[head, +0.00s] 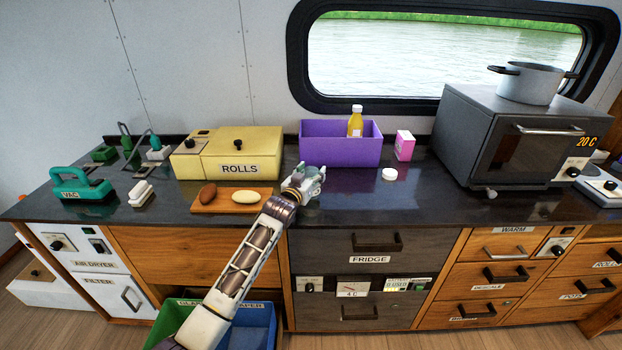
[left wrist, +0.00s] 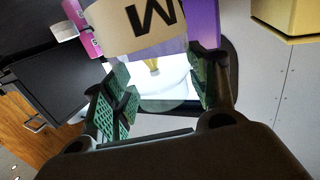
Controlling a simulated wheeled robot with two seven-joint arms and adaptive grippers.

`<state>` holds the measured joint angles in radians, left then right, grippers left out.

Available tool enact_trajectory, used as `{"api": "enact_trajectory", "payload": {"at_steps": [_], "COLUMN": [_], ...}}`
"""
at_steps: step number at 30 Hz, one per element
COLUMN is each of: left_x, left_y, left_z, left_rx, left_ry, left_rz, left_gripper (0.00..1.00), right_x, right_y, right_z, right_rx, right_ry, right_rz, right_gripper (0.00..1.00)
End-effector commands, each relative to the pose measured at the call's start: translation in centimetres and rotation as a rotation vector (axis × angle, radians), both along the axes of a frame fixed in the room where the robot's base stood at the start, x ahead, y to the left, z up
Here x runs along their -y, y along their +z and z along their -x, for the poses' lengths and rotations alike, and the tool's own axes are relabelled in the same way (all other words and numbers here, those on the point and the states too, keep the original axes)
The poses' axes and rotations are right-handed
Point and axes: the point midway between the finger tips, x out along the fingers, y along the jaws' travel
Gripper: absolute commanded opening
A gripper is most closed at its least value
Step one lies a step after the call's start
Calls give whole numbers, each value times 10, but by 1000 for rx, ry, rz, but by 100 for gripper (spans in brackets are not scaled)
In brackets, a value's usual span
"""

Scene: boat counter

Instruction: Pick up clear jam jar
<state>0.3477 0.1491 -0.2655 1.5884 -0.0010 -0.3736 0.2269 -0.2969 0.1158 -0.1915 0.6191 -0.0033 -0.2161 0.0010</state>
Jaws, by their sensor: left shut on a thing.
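The clear jam jar (head: 312,172) is held in my left gripper (head: 304,182) over the counter, just in front of the purple bin. The fingers partly hide it in the head view. In the left wrist view, the see-through jar (left wrist: 160,85) sits between the two green-padded fingers of my left gripper (left wrist: 160,98), which is shut on it. A cream label with a black "M" shows at the top of that view. I cannot tell whether the jar touches the counter. My right gripper is not in view.
The purple bin (head: 340,155) holds a yellow bottle (head: 355,122). A pink box (head: 404,146) and a white round lid-like piece (head: 389,174) are to its right. A wooden board (head: 226,208) with two oval pieces is left. The dark oven (head: 500,140) stands right.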

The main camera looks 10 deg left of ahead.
Motion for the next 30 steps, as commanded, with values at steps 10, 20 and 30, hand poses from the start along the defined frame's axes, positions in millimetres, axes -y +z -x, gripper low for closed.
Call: {"api": "enact_trajectory", "payload": {"at_steps": [10,20,30], "left_x": [0,0,0], "left_y": [51,85,88], "left_z": [0,0,0], "left_rx": [6,3,1], "left_ry": [0,0,0], "left_rz": [0,1,0], "left_gripper": [24,24,24], "right_x": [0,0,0], "right_y": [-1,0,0], "right_z": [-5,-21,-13], "right_rx": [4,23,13], "right_ry": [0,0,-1], "right_rz": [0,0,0], "right_gripper": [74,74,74]}}
